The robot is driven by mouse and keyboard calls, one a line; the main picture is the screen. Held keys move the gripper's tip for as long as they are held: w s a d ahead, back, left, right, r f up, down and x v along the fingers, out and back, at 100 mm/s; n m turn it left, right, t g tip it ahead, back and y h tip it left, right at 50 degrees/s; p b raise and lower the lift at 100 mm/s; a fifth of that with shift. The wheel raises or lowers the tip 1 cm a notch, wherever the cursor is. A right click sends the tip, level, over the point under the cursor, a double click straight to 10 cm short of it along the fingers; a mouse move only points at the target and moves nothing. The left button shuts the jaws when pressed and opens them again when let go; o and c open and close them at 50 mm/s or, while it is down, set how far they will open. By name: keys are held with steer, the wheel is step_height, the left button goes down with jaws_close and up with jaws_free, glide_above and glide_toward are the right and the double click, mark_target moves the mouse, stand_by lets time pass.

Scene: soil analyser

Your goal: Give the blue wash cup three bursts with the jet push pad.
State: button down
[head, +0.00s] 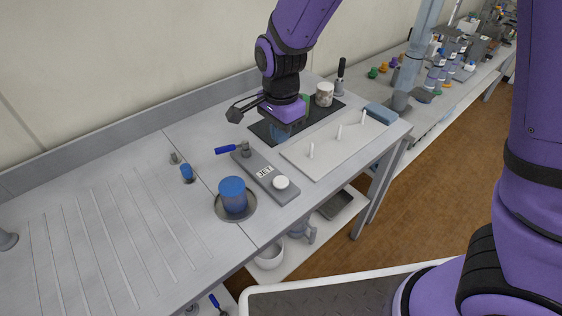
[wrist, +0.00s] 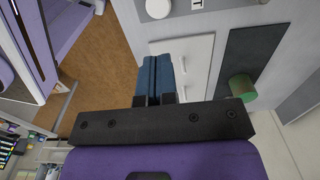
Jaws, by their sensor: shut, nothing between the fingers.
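The blue wash cup (head: 233,196) stands upright on a round grey dish (head: 248,214) at the front of the bench. Behind and right of it lies a grey slab marked JET (head: 258,168), with the round white push pad (head: 281,182) at its near end. The pad also shows at the top edge of the wrist view (wrist: 158,8). My gripper (head: 281,134) hangs beyond the slab, near the dark mat and white board, apart from the pad. Its blue fingers (wrist: 160,75) are shut and empty in the wrist view. The wash cup is outside the wrist view.
A blue-handled valve (head: 240,149) stands at the slab's far end. A small blue item (head: 187,173) stands left of the cup.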

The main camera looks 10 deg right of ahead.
mark_target(281, 180)
step_height(281, 180, down, 14)
steer(key=shift+r, duration=0.1)
stand_by(0.5)
